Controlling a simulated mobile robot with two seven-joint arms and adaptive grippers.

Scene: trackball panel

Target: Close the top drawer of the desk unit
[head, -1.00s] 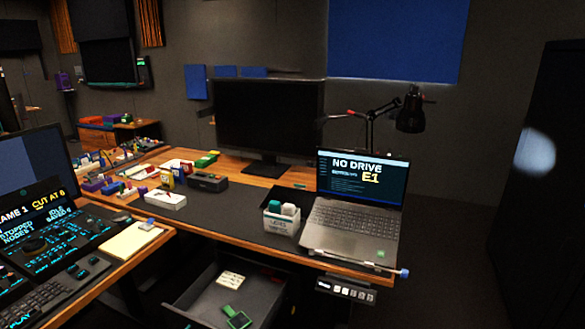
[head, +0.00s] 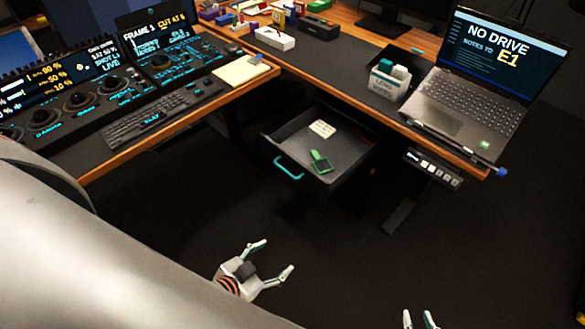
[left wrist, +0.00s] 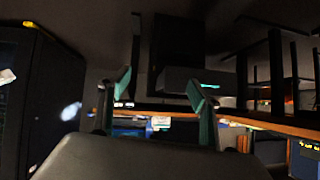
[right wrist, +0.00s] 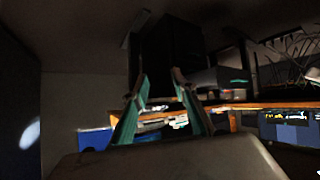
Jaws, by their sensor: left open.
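The top drawer (head: 335,180) of the desk unit stands pulled out below the desk top. Its front has a teal handle (head: 288,168). A cream item (head: 322,129) and a green item (head: 320,162) lie inside. My left gripper (head: 276,256) is open and empty, in front of the drawer and apart from its handle. A grey front that appears to be the drawer (left wrist: 190,79) shows between and behind its fingers in the left wrist view. My right gripper (head: 419,314) is at the bottom edge of the head view, fingers apart and empty, farther from the drawer.
The desk (head: 345,75) holds a laptop (head: 478,92) and a white container (head: 385,84). A control panel with a keyboard (head: 160,110) is on the left desk part. A control strip (head: 433,167) hangs under the desk edge. The floor before the drawer is clear.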

